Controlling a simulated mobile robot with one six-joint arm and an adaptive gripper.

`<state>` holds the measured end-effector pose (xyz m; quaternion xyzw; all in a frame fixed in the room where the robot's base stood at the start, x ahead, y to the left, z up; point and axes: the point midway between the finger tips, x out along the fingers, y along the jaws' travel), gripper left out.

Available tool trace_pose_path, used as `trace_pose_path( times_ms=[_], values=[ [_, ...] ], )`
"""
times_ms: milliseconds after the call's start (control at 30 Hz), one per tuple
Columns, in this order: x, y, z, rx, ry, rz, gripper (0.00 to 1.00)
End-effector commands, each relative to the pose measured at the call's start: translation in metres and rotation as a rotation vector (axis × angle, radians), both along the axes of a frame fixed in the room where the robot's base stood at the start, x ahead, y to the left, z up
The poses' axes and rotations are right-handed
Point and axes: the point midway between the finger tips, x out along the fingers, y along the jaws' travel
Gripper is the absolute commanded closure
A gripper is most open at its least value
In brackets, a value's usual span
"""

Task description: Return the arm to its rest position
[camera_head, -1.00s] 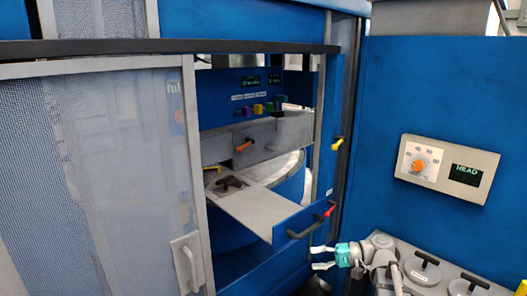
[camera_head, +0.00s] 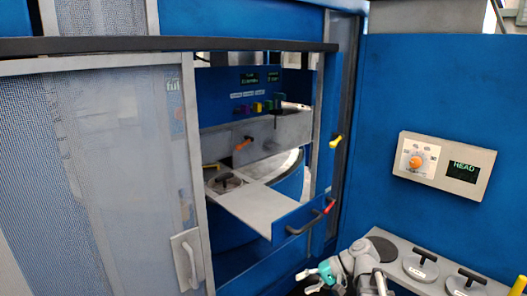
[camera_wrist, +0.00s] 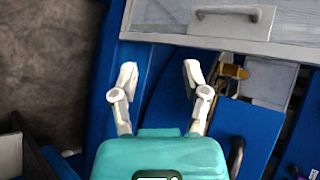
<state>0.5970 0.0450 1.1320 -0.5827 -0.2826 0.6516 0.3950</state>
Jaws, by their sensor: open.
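My gripper (camera_head: 312,280) is at the bottom of the head view, low in front of the blue machine and right of its mesh door. It also shows in the wrist view (camera_wrist: 158,80), with its two white fingers apart and nothing between them. The teal gripper body is at the bottom of that view. My arm is folded close to the grey bench at the lower right of the head view, with its elbow beside the bench edge.
The blue machine's drawer (camera_head: 258,208) is pulled out, with a black handle on its front. The mesh door (camera_head: 95,170) stands left of the opening. Black-handled round lids (camera_head: 420,268) sit on the grey bench. A dial panel (camera_head: 447,166) is on the right wall.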

Motion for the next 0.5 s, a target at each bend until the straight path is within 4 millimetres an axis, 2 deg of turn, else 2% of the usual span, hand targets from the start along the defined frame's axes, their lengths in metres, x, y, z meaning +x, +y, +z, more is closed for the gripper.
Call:
trace_pose_path(
  times_ms=[200, 500],
  values=[
    [-0.022, 0.003, -0.043, -0.277, -0.001, 0.035, 0.41],
    [-0.046, -0.016, -0.084, -0.659, -0.038, 0.097, 0.41]
  ],
)
